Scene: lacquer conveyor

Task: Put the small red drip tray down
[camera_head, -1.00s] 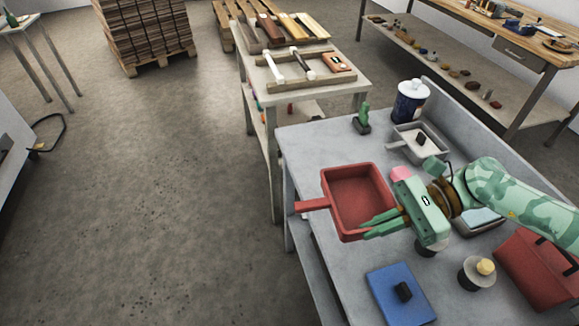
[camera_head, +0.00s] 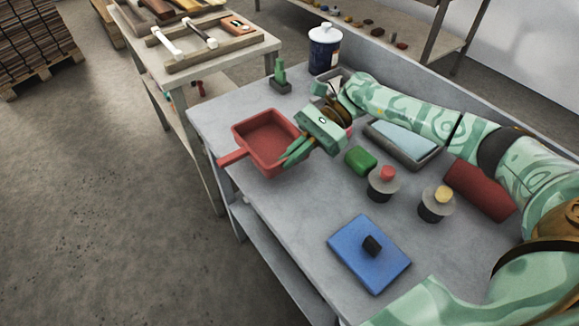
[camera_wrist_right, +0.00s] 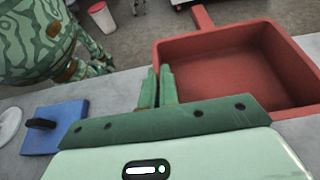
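The small red drip tray (camera_head: 262,141) is a shallow square pan. Its handle points left past the left edge of the grey table (camera_head: 290,215). My right gripper (camera_head: 294,152) is at the tray's front right side, its fingers close together on the wall. In the right wrist view the two fingers (camera_wrist_right: 158,88) sit at the near left end of the red tray (camera_wrist_right: 235,70), with its wall apparently between them. The tray looks about level at the tabletop. I cannot tell whether its underside touches. My left gripper is out of view.
A green bottle-like piece (camera_head: 280,78) and a blue can (camera_head: 325,50) stand behind the tray. A green lump (camera_head: 360,160), two grey holders and a red block (camera_head: 480,190) lie right. A blue plate (camera_head: 360,265) lies in front. Bare tabletop separates it from the tray.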

